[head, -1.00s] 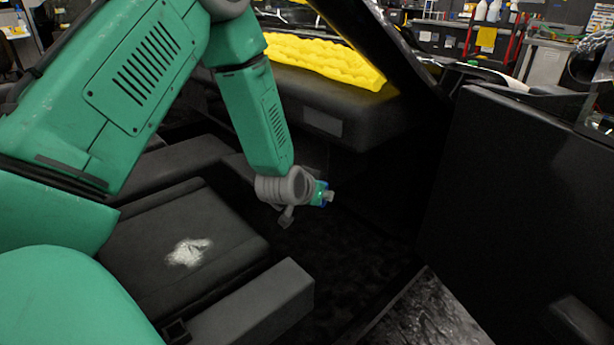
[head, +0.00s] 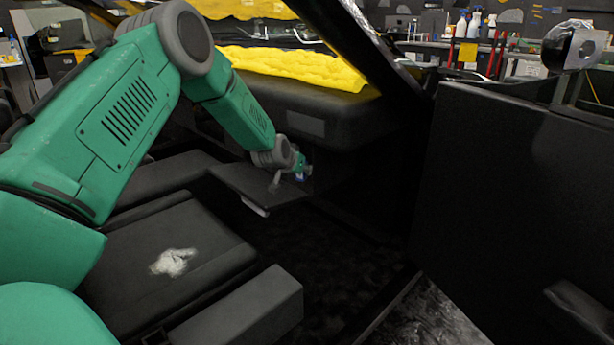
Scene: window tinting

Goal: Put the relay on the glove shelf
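My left arm reaches in from the left, and its gripper (head: 290,177) is at the inner end of a dark flat shelf under the dashboard. I take this to be the glove shelf (head: 240,180). A small blue-and-teal piece with a pale part, apparently the relay (head: 301,173), is at the fingertips, and the gripper looks shut on it. The relay is small and partly hidden by the gripper. It is just above or at the shelf's right part; I cannot tell whether it touches. My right gripper is not in view.
The dark dashboard (head: 310,110) with a yellow quilted cover (head: 290,70) is just above the gripper. A seat (head: 165,245) with a white patch is in front. The open door (head: 520,200) stands at right. The dark footwell (head: 330,250) is clear.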

